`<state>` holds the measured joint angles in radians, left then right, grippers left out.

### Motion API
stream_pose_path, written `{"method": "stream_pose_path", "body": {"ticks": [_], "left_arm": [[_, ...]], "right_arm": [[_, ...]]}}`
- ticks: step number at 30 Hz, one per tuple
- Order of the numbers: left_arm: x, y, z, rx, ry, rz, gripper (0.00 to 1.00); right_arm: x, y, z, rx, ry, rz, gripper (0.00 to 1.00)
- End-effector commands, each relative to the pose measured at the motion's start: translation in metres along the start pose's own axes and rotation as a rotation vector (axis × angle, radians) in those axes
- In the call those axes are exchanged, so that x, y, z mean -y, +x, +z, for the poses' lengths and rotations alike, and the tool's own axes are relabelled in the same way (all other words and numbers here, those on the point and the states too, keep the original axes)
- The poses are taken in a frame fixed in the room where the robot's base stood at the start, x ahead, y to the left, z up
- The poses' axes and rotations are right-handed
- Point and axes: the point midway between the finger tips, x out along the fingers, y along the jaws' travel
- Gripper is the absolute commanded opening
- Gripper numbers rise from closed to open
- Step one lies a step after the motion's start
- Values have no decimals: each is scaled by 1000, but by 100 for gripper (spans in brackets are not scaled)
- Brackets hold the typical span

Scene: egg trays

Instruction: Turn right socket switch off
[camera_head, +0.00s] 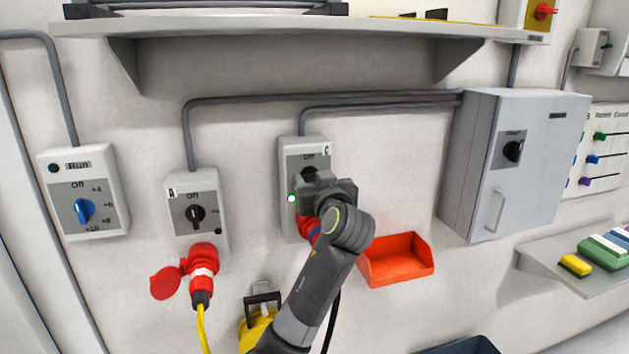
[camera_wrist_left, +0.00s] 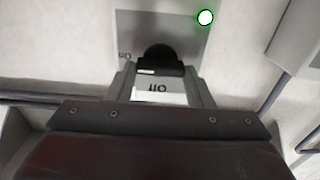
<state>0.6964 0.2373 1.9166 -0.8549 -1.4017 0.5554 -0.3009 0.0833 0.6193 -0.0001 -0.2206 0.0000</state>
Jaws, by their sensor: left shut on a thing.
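The right socket box (camera_head: 291,156), marked C, is on the wall, with a lit green lamp (camera_head: 291,198); the lamp also shows in the left wrist view (camera_wrist_left: 205,17). Its black rotary switch (camera_wrist_left: 158,52) sits on a grey plate with "Off" and "On" marks. My left gripper (camera_head: 311,179) is in front of it and covers most of the switch in the head view. Which mark the knob points to is unclear. My right gripper is not in view.
The left socket box (camera_head: 181,218), marked A, has a red plug (camera_head: 202,262) below. A blue-knobbed box (camera_head: 105,211) is further left. A shelf (camera_head: 270,27) is above, a grey cabinet (camera_head: 467,165) to the right, and an orange bin (camera_head: 398,266) at lower right.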

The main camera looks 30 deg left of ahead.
Motion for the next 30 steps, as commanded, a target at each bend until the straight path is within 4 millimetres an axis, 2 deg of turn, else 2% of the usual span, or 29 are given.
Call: {"method": "stream_pose_path", "body": {"ticks": [11,30], "left_arm": [[1,0,2,-2,-119,-1,24],[3,0,5,-4,-700,0,24]], "right_arm": [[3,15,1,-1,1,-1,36],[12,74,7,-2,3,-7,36]]}}
